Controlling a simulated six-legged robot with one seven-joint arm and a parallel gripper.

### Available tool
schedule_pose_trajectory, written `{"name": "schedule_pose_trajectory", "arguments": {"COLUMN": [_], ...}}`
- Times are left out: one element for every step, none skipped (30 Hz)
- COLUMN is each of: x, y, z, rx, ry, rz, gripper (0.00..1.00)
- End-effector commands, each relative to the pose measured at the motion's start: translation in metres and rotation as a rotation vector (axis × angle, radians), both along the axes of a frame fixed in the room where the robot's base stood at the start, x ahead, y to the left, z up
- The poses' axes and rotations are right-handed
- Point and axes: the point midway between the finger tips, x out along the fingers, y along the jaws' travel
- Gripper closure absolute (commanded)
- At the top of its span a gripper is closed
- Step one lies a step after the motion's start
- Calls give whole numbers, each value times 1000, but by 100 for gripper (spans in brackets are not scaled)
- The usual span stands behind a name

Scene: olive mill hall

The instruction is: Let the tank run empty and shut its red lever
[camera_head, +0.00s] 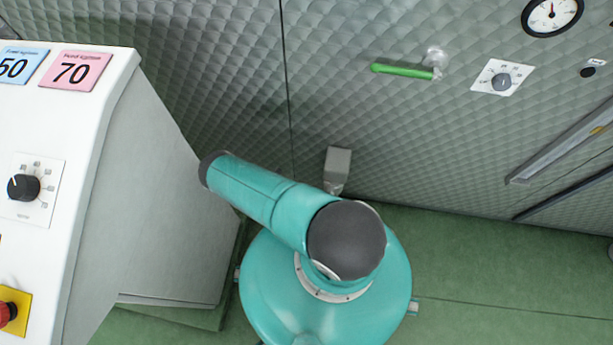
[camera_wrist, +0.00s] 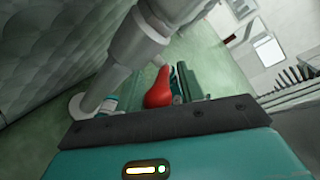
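The red lever (camera_wrist: 158,90) shows in the wrist view as a rounded red handle just ahead of my gripper (camera_wrist: 155,97), below a grey pipe (camera_wrist: 136,44) with a round flange. Dark green parts lie on both sides of the red handle. I cannot tell whether my fingers touch it or are closed on it, as the palm edge and the pipe hide part of the view. In the head view, my arm covers the gripper, and the red lever is not seen. No tank outlet or flowing liquid can be made out.
A quilted grey wall (camera_head: 350,110) carries a green lever (camera_head: 402,70), a small dial (camera_head: 502,80) and a round gauge (camera_head: 552,12). A white console (camera_head: 92,130) with a black knob (camera_head: 24,187) and red button (camera_head: 6,313) stands left. Green floor (camera_head: 480,265) is clear at right.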

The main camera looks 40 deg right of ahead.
Motion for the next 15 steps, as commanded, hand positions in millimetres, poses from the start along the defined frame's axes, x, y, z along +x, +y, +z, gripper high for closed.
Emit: {"name": "schedule_pose_trajectory", "arguments": {"x": [1,2,4,6,8,12,15,18,22,25,28,31,33,36,38], "y": [2,3,6,8,12,17,21,25,31,35,39,44,47,51,54], "z": [0,0,1,2,3,4,5,6,8,9,10,11,12,13,14], "rx": [1,1,2,2,2,2,2,2,1,1,1,1,2,2,1], "ry": [-1,-1,-1,-1,-1,-1,-2,-3,-3,-4,-3,-2,-3,-3,-2], "rz": [1,0,0,0,0,0,1,1,1,2,1,0,1,1,1], "gripper": [61,61,61,61,61,61,61,61,61,61,61,61,61,61,61]}}
